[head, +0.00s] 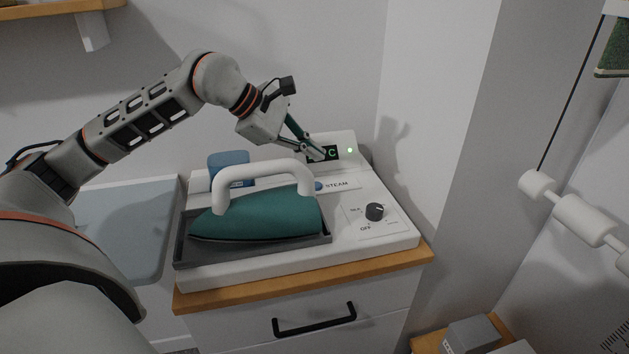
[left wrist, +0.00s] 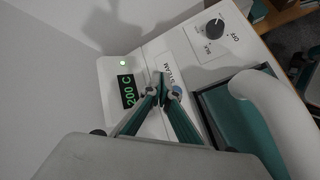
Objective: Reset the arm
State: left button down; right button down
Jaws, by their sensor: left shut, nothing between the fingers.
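My left arm comes in from the left in the head view, and its gripper (head: 318,154) is at the back of the steam station (head: 284,268), in front of the small display. The left gripper also shows in the left wrist view (left wrist: 161,82), its fingertips together and empty. The display (left wrist: 128,90) reads 200 C, and a green light (left wrist: 122,63) is lit beside it. In the head view the gripper partly covers the display. I cannot tell whether the fingertips touch the station. My right gripper is not in view.
A teal iron (head: 262,215) with a white handle rests in a grey tray on the station. A dark knob (head: 375,211) is at the right. The station stands on a wood-topped drawer cabinet (head: 312,325). Walls are close behind and right; a shelf (head: 50,9) is upper left.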

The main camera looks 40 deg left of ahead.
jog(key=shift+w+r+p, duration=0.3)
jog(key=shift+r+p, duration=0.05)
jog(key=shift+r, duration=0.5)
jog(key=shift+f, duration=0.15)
